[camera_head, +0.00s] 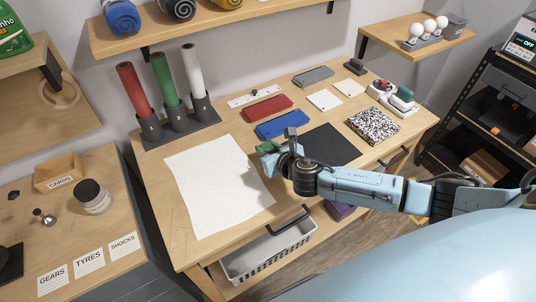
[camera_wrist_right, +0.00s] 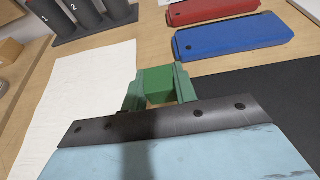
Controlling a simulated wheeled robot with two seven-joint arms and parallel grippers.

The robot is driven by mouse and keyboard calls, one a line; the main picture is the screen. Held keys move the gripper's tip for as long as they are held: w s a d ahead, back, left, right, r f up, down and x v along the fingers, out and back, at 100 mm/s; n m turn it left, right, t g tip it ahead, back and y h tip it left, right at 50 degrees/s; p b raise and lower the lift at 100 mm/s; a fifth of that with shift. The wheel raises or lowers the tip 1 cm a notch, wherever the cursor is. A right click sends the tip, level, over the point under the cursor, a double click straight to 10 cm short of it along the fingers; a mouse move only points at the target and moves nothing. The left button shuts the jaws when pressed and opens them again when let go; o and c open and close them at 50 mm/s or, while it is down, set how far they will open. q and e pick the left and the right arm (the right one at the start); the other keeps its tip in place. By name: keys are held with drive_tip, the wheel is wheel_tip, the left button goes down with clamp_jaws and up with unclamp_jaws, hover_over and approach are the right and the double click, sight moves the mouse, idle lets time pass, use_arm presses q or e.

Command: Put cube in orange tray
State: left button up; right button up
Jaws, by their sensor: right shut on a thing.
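A green cube (camera_wrist_right: 158,79) sits between the two green fingers of my right gripper (camera_wrist_right: 160,92) in the right wrist view. The fingers are shut on it. In the head view my right gripper (camera_head: 267,150) is over the workbench, near the right edge of the white paper and left of the black mat. The cube is hard to tell from the green fingers there. I cannot make out an orange tray in either view. My left gripper is not in view.
White paper (camera_head: 215,185) and a black mat (camera_head: 328,146) lie on the bench. Behind are a blue case (camera_head: 283,124), a red case (camera_head: 267,108) and upright rolls in a holder (camera_head: 178,125). A grey basket (camera_head: 262,255) is below the front edge.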

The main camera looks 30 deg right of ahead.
drive_tip(key=shift+f+b, duration=0.4)
drive_tip(key=shift+f, duration=0.9)
drive_tip(key=shift+f, duration=0.15)
drive_tip(key=o, duration=0.9)
drive_tip(key=shift+o, duration=0.2)
